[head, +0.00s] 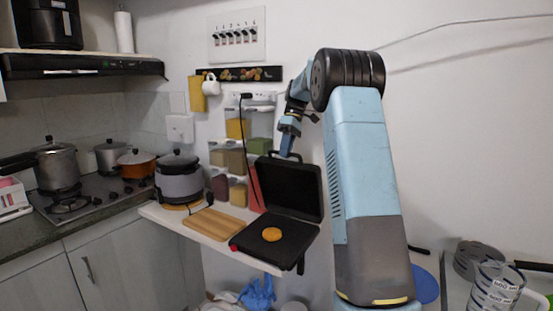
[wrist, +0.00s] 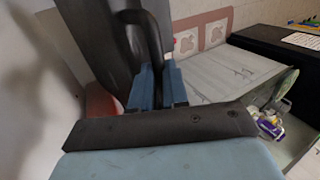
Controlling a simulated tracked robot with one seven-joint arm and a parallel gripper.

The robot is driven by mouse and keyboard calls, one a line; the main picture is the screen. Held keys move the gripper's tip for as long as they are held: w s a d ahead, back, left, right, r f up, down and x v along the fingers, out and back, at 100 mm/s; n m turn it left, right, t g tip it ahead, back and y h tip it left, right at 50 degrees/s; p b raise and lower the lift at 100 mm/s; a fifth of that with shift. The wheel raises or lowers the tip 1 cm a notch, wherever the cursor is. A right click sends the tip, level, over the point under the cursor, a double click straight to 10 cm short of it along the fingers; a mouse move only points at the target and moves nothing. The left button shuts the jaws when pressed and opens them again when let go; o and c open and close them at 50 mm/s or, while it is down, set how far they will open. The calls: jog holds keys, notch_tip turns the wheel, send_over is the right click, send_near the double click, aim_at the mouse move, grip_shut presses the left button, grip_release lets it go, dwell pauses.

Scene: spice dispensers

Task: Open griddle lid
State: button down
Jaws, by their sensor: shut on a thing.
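The black griddle (head: 268,243) sits on a narrow white shelf in the head view, with a round golden pancake (head: 272,234) on its lower plate. Its lid (head: 290,187) stands raised, tilted back from the lower plate. My gripper (head: 286,153) is at the lid's top edge, shut on the lid handle. In the wrist view my gripper's blue fingers (wrist: 160,86) close around the black looped handle (wrist: 148,32), with the dark lid (wrist: 95,40) beside it. The fingertips are partly hidden behind the handle.
A wooden board (head: 213,224) and a grey rice cooker (head: 180,178) stand left of the griddle on the shelf (head: 175,221). Clear spice dispensers (head: 230,160) hang on the wall behind the lid. A dark cord (head: 246,130) runs down the wall. Pots stand on the stove (head: 95,200).

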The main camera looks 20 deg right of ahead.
jog(key=shift+w+d+f, duration=0.15)
jog(key=shift+w+d, duration=0.25)
jog(key=shift+d, duration=0.15)
jog(key=shift+w+d+f, duration=0.15)
jog(key=shift+w+d, duration=0.2)
jog(key=shift+d, duration=0.15)
jog(key=c, duration=1.4)
grip_release()
jog(key=shift+w, duration=0.1)
jog(key=shift+o, duration=1.4)
jog(key=shift+r, duration=0.1)
